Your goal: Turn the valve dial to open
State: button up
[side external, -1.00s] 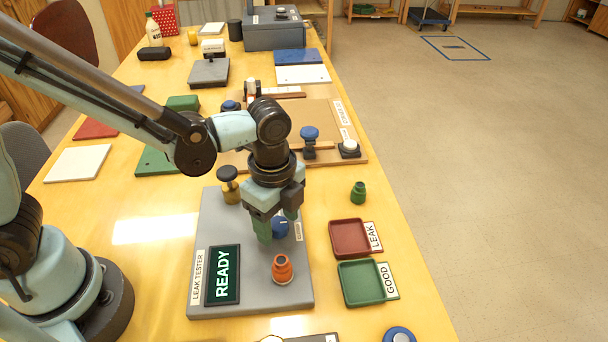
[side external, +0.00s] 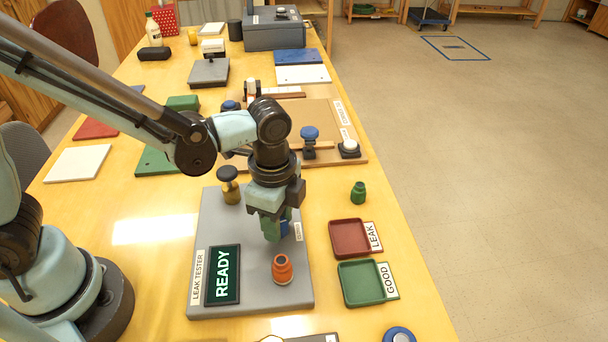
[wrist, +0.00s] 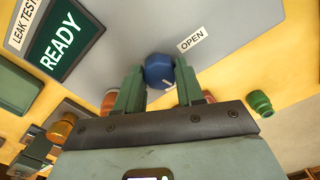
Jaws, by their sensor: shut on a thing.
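The blue valve dial (side external: 285,231) sits on the grey leak tester plate (side external: 212,220), mostly hidden by my gripper in the side view. In the wrist view the dial (wrist: 158,66) is between my two green fingers, and a short white mark shows near its lower right edge. A label reading OPEN (wrist: 191,40) lies on the plate up and right of the dial. My gripper (side external: 277,236) points down and is shut on the dial. The tester's display (side external: 223,274) reads READY.
An orange fitting (side external: 282,268) stands on the plate just in front of my gripper. A red LEAK tray (side external: 349,239), a green GOOD tray (side external: 360,283) and a green fitting (side external: 358,192) are to the right.

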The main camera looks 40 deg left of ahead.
jog(key=n, duration=1.1)
jog(key=shift+n, duration=1.8)
jog(key=o, duration=1)
jog(key=shift+o, duration=0.2)
jog(key=shift+r, duration=0.1)
notch_tip(320, 180, up, 12)
